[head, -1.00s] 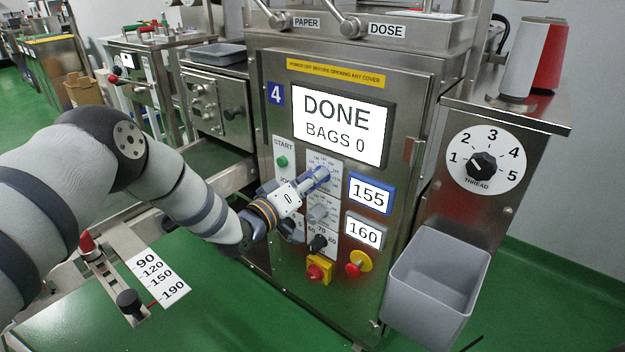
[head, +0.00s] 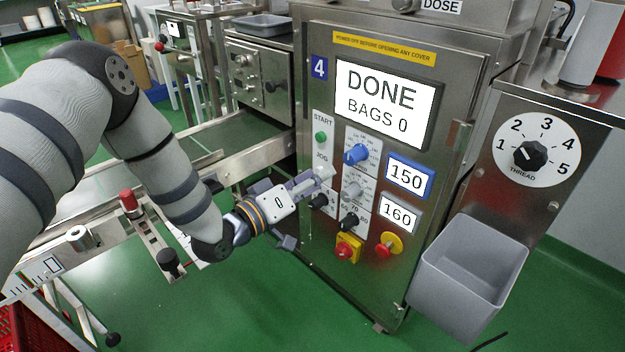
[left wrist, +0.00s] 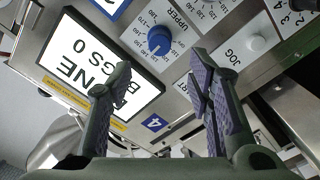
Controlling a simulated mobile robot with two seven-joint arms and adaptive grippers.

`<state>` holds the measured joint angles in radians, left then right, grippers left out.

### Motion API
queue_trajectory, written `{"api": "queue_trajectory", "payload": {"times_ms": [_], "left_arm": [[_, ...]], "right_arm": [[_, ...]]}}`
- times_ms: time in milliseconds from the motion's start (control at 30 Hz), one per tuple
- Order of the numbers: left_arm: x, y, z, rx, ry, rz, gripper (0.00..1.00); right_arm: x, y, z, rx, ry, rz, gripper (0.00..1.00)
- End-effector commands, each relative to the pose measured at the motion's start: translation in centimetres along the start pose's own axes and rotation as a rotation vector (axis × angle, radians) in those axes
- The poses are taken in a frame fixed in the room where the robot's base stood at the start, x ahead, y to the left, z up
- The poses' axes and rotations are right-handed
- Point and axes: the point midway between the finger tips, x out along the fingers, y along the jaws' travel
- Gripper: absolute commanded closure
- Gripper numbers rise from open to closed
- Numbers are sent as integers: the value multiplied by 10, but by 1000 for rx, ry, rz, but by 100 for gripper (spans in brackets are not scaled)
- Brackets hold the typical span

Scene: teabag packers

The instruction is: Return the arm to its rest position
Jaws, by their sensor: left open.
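My left gripper (head: 312,180) is in front of the machine's control panel, a little below the blue upper knob (head: 356,154). In the left wrist view its two fingers (left wrist: 165,108) are spread apart with nothing between them. The blue knob (left wrist: 158,40) shows beyond the fingers, clear of them. The left arm (head: 150,150) reaches in from the left, bent at the elbow. The screen (head: 385,102) reads DONE, BAGS 0. My right gripper is not in view.
The steel machine (head: 465,70) stands close ahead. A grey bin (head: 470,268) hangs on its right, below the thread dial (head: 536,148). A conveyor rail (head: 235,150) runs left under the arm. A red emergency button (head: 347,246) sits low on the panel. Green floor is open below.

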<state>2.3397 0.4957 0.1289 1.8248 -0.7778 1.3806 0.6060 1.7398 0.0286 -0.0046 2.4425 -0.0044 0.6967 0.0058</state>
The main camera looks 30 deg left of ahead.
Motion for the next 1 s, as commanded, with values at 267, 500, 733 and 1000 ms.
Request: {"api": "queue_trajectory", "payload": {"times_ms": [267, 500, 733, 1000], "left_arm": [[-12, 0, 0, 1, 1, 0, 53], [-11, 0, 0, 0, 0, 0, 53], [-59, -17, 82, 26, -256, -231, 53], [-283, -12, 214, 149, -970, -690, 53]], "right_arm": [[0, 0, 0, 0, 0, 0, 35], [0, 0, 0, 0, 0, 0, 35], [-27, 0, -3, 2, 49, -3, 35], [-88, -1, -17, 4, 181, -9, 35]]}}
